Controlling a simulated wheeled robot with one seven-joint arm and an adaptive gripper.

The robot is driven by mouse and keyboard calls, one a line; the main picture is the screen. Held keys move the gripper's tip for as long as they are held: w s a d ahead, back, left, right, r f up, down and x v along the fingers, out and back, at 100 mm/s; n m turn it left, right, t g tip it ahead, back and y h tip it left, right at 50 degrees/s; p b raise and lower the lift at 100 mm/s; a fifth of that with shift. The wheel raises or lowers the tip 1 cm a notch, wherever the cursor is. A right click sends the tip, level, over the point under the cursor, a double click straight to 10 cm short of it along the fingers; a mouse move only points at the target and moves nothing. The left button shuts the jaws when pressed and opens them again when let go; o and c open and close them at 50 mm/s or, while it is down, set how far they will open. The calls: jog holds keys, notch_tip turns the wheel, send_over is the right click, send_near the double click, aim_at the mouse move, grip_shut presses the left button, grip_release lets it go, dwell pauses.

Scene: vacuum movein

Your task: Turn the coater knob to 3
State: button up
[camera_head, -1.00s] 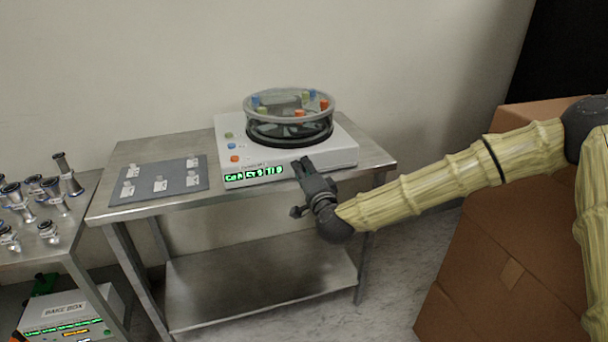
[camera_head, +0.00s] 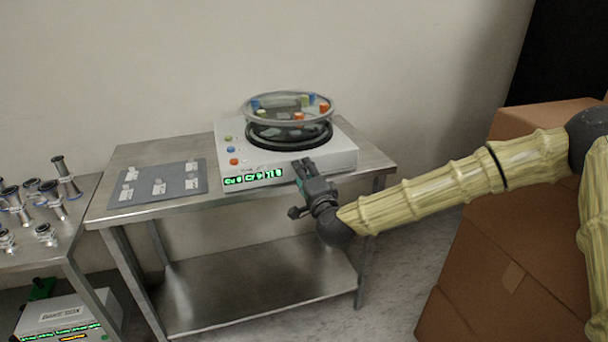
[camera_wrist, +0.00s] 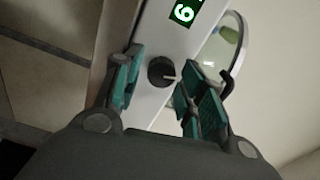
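The coater (camera_head: 335,155) is a white box with a round clear-lidded chamber (camera_head: 290,120) on top and a green lit display (camera_head: 253,178) on its front. My gripper (camera_head: 303,167) is at the right part of its front face. In the wrist view, the black coater knob (camera_wrist: 160,71) with a pale pointer line lies between the two teal-padded fingers (camera_wrist: 155,85). The fingers are apart, with a gap on each side of the knob. A green digit that looks like 6 or 9 shows on the display (camera_wrist: 185,12) beside it. The head view hides the knob behind my gripper.
The coater stands on a steel table (camera_head: 130,205) with a grey mat (camera_head: 158,186) holding several small labelled pieces. A side table at left holds metal fittings (camera_head: 66,178), with a bake box (camera_head: 66,315) below. Cardboard boxes (camera_head: 500,240) stand at right, under my arm.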

jog(key=shift+s+a, duration=0.1)
jog(key=v, duration=1.2)
jog(key=shift+r, duration=0.1)
